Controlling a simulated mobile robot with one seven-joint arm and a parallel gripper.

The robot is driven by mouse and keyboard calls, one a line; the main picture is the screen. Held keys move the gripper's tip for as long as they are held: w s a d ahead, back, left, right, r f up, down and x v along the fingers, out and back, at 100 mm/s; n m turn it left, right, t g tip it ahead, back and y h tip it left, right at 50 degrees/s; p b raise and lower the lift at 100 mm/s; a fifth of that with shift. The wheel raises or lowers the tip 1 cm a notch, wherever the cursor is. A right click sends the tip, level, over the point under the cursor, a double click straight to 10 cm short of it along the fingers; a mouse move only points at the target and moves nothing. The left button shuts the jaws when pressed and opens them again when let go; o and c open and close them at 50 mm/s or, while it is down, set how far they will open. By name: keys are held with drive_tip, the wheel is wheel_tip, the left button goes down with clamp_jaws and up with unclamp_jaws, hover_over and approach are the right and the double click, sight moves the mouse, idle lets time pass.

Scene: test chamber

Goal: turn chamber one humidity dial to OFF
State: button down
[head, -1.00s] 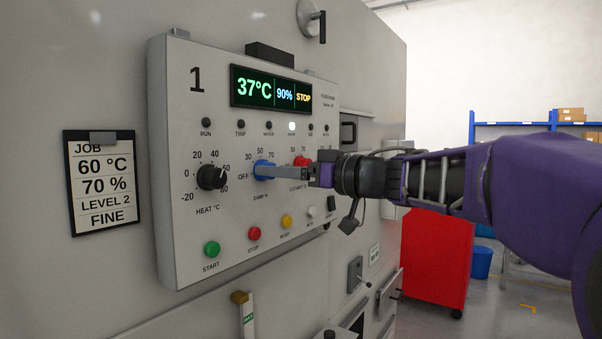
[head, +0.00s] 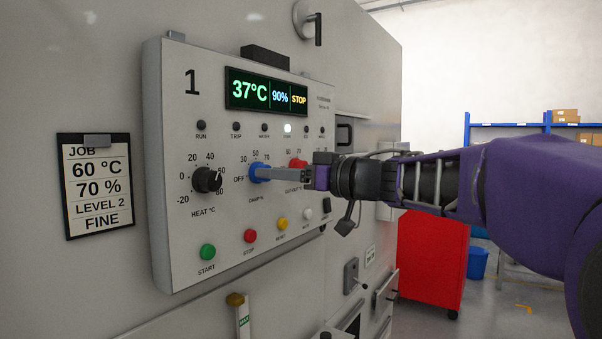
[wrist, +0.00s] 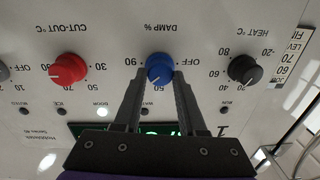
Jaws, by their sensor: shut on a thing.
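The humidity dial is the blue knob (head: 256,167) marked DAMP % on panel 1 (head: 168,230). Its scale runs from OFF at the left through 30, 50 and 70. My gripper (head: 265,173) reaches in from the right, with its fingers shut on the blue knob. The wrist view is upside down and shows the blue knob (wrist: 159,66) between the two fingertips (wrist: 160,78). A pale pointer mark seems to lie between 50 and 90, but its exact setting is hard to read. The display (head: 265,92) shows 37°C, 90% and STOP.
The black HEAT dial (head: 207,180) is close left of the blue one; the red CUT-OUT dial (head: 298,164) is close right, partly behind my gripper. Green, red, yellow and white buttons line the panel below. A job card (head: 97,185) hangs at left. A red cabinet (head: 432,260) stands right.

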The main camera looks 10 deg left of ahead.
drive_tip(key=n+b, duration=0.1)
drive_tip(key=n, duration=1.3)
drive_tip(key=n+t+b, duration=0.1)
drive_tip(key=n, duration=1.3)
drive_tip(key=shift+s+a+h+b, duration=0.1)
drive_tip(key=shift+s+h+b, duration=0.1)
drive_tip(key=shift+h+b, duration=0.15)
drive_tip(key=shift+n, duration=0.4)
drive_tip(key=c, duration=0.5)
unclamp_jaws()
drive_tip(key=shift+f, duration=0.1)
